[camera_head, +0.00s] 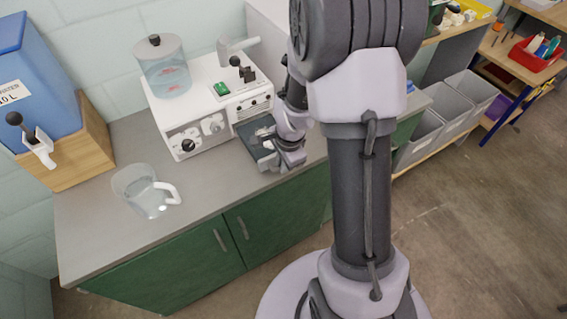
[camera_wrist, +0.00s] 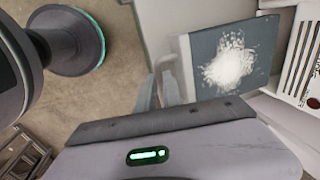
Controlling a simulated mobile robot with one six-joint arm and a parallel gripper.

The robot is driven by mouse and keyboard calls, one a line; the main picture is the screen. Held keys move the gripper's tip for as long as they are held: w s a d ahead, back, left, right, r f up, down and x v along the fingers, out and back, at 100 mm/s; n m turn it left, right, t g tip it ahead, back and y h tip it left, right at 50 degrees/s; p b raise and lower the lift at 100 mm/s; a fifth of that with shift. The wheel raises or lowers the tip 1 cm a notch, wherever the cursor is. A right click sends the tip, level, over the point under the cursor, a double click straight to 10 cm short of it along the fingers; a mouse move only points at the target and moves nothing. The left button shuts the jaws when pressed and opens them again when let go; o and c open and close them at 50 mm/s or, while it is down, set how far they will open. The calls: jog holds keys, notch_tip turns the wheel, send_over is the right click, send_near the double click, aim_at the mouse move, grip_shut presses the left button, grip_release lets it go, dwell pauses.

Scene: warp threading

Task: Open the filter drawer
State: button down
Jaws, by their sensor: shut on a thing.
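The filter drawer (camera_head: 256,133) is a dark grey tray that sticks out of the front of the white machine (camera_head: 205,105). In the wrist view the drawer (camera_wrist: 203,48) shows a blue-grey floor with a heap of white material on it and a pale front edge. My gripper (camera_head: 284,158) is at the drawer's front end. In the wrist view my gripper (camera_wrist: 158,88) is shut at that front edge, on what appears to be the drawer's handle. The handle itself is mostly hidden by the fingers and the gripper body.
A clear jug (camera_head: 147,192) with a white handle stands on the grey counter (camera_head: 95,225), left of the machine. A blue tank (camera_head: 40,75) on a wooden stand is at the far left. Grey bins (camera_head: 420,135) are at the right. Floor in front is clear.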

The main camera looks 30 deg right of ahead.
jog(key=c, duration=1.5)
grip_release()
jog(key=shift+w, duration=0.15)
jog(key=shift+r, duration=0.1)
jog(key=s+r+p, duration=0.1)
jog(key=r+p, duration=0.2)
jog(key=r, duration=0.5)
jog(key=s+r+p, duration=0.2)
jog(key=r+p, duration=0.1)
jog(key=r, duration=0.6)
jog(key=shift+s, duration=0.25)
